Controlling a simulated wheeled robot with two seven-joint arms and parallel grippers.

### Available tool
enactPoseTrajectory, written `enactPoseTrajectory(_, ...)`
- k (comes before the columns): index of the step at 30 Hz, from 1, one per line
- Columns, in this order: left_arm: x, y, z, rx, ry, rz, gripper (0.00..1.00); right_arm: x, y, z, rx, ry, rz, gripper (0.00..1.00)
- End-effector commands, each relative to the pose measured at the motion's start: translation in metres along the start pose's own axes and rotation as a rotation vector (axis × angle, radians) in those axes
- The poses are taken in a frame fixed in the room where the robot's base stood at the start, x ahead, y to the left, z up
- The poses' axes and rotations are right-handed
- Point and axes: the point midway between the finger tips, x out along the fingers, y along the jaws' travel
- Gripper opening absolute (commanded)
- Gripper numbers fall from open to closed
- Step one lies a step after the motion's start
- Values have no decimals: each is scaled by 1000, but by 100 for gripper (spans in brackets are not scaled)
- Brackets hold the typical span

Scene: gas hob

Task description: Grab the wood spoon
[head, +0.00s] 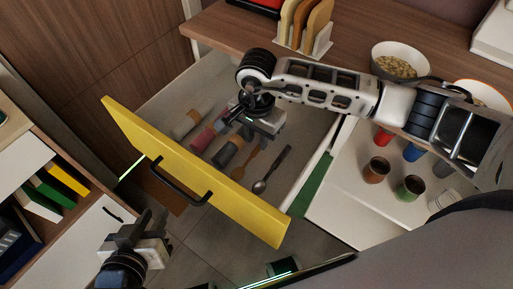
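The wood spoon (247,163) lies inside the open drawer, a small orange-brown spoon between a dark-handled utensil and a metal spoon (271,171). My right gripper (244,122) is over the drawer, up and beside the wood spoon in the picture, and does not appear to touch it. Its fingers are dark and partly hidden, so their opening is unclear. My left gripper (136,229) is outside the drawer, below the yellow front, apart from the utensils. Its finger opening is hard to make out.
The drawer's yellow front (195,172) has a black handle (180,182). Several other utensils, including a pink-handled one (208,132), lie left of the spoon. A white surface with several cups (376,170) is at right. A bowl (399,62) and cutting boards (305,25) stand on the counter.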

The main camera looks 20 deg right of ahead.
Motion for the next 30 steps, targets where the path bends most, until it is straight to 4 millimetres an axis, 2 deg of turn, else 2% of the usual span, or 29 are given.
enactPoseTrajectory(3,0,0,0,-1,-2,0,24,19,1,0,2,-2,2,25)
enactPoseTrajectory(8,0,0,1,-1,-3,0,24,30,1,0,1,-1,0,25)
enactPoseTrajectory(14,0,0,1,-1,-3,-1,24,30,1,0,0,0,-1,25)
enactPoseTrajectory(17,0,0,1,-1,-3,-1,24,30,1,0,0,0,-1,0)
enactPoseTrajectory(26,1,0,1,-2,-2,-1,24,29,1,0,1,0,-1,0)
enactPoseTrajectory(30,0,0,0,-2,-1,-1,24,18,0,-2,0,2,-4,0)
